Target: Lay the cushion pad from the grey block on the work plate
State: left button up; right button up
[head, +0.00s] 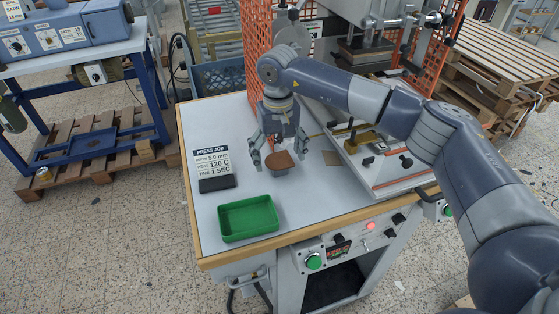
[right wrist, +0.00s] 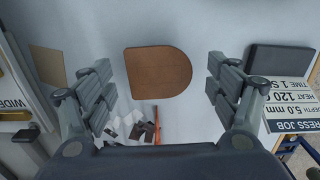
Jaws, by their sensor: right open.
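A brown pad with one rounded end (head: 281,160), the likely cushion pad, lies on a pale grey block (head: 277,178) on the table. The pad also shows in the right wrist view (right wrist: 158,73), lying flat between my fingertips but beyond them. My right gripper (head: 277,157) is open and empty, pointing down over the pad; its fingers also show wide apart in the right wrist view (right wrist: 158,82). A pale plate with clamps and brass parts (head: 372,182), which seems to be the work plate, lies to the right. My left gripper is out of view.
A green tray (head: 248,235) stands at the front left. A press job sign with a dark base (head: 216,184) is behind it. A thin tan square (head: 333,158) lies right of the gripper. The press (head: 370,50) and orange mesh (head: 257,45) stand behind.

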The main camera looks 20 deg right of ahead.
jog(key=c, duration=0.8)
jog(key=shift+c, duration=0.4)
